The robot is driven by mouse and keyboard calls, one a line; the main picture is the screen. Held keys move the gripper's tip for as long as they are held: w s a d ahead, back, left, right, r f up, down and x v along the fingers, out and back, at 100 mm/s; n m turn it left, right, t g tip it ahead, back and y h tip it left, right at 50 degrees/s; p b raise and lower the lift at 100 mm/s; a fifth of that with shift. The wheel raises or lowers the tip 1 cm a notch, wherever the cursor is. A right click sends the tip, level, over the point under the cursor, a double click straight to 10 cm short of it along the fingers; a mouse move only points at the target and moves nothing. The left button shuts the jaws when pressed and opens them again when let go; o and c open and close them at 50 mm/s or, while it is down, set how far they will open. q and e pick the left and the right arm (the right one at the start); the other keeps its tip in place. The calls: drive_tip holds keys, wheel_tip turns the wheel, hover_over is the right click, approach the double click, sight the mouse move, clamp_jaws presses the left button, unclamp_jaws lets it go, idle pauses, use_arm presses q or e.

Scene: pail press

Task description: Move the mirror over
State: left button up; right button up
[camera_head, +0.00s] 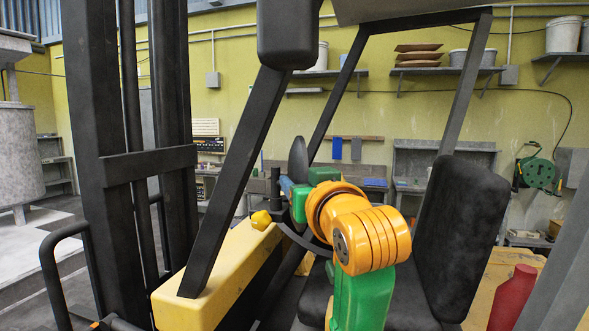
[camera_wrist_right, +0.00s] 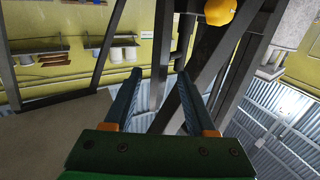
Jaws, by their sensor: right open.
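No reflecting mirror face shows in either view. In the head view a dark rounded housing (camera_head: 289,35) sits high on the slanted front pillar of a forklift; I cannot tell if it is the mirror. My right gripper (camera_head: 288,187) is beyond my orange and green arm, beside the steering wheel, partly hidden by the arm. A dark upright oval (camera_head: 298,160) shows just above it; I cannot tell what it is. In the right wrist view the gripper (camera_wrist_right: 158,74) has its two fingers apart, with nothing between them. My left gripper is not in view.
A yellow knob (camera_head: 261,221) is left of the right gripper. The black mast (camera_head: 95,150) and pillar stand at the left, the black seat (camera_head: 452,240) at the right. A red bottle-like object (camera_head: 512,298) is at lower right. Shelves (camera_head: 445,70) line the back wall.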

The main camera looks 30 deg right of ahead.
drive_tip(key=shift+w+d+r+p, duration=0.25)
drive_tip(key=shift+w+p, duration=0.1)
drive_tip(key=shift+w, duration=0.2)
drive_tip(key=shift+w+d+r+p, duration=0.1)
drive_tip(key=shift+w+d+p, duration=0.2)
drive_tip(key=shift+w, duration=0.5)
drive_tip(key=shift+w+d+f, duration=0.1)
drive_tip(key=shift+w+f, duration=0.15)
drive_tip(key=shift+c, duration=0.2)
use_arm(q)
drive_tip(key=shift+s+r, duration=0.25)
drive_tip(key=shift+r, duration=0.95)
use_arm(e)
drive_tip(key=shift+w, duration=0.1)
clamp_jaws()
